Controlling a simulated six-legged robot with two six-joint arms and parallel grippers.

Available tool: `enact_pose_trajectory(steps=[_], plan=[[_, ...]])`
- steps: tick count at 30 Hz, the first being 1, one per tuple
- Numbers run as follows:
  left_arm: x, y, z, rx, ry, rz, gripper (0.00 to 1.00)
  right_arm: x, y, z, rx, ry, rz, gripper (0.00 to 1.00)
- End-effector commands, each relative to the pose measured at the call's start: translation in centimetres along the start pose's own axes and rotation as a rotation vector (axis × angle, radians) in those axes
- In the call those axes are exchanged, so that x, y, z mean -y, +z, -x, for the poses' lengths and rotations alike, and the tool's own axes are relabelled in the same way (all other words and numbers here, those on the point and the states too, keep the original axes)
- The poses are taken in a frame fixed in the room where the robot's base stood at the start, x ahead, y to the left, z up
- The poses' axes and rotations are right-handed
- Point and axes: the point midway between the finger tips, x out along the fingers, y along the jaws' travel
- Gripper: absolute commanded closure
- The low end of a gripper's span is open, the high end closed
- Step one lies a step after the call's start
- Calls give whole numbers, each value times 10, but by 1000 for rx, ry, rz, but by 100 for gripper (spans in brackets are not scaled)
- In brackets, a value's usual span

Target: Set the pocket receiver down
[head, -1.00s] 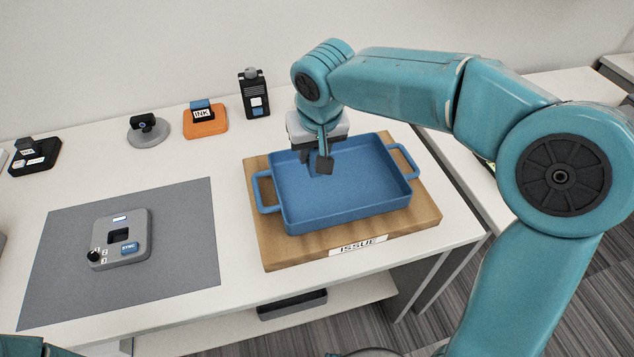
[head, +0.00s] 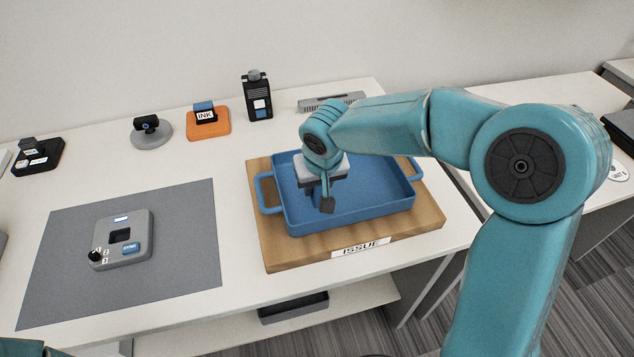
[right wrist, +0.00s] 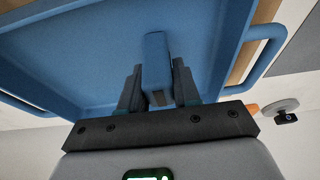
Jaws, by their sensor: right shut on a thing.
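My right gripper (head: 325,200) points down inside the outline of the blue tray (head: 412,187). In the right wrist view, its fingers (right wrist: 157,88) are shut on a slim blue block, which I take to be the pocket receiver (right wrist: 155,58). The receiver lies between the fingers, with the tray floor behind it; whether it touches the floor I cannot tell. In the head view the gripper hides it. The two-handled tray stands on a wooden board (head: 275,249) with an ISSUE label (head: 361,247). My left gripper is out of view.
A grey mat (head: 185,270) at left bears a grey device (head: 138,254) with a blue button. Behind stand a black unit (head: 256,97), an orange INK stand (head: 209,126), a round-based camera (head: 151,132) and a black block holder (head: 38,156). White table lies bare between mat and board.

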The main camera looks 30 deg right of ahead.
Motion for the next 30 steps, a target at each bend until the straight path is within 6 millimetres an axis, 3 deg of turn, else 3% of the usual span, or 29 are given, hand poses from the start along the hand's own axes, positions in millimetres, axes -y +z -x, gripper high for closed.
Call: enact_pose_trajectory(steps=[1,3,15,30], plan=[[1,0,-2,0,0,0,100,0,0,-2,0,0,0,65],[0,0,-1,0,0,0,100,0,0,-1,0,0,0,43],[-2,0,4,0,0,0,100,0,-2,7,-2,0,0,43],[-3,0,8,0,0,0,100,0,-1,110,-2,0,1,43]])
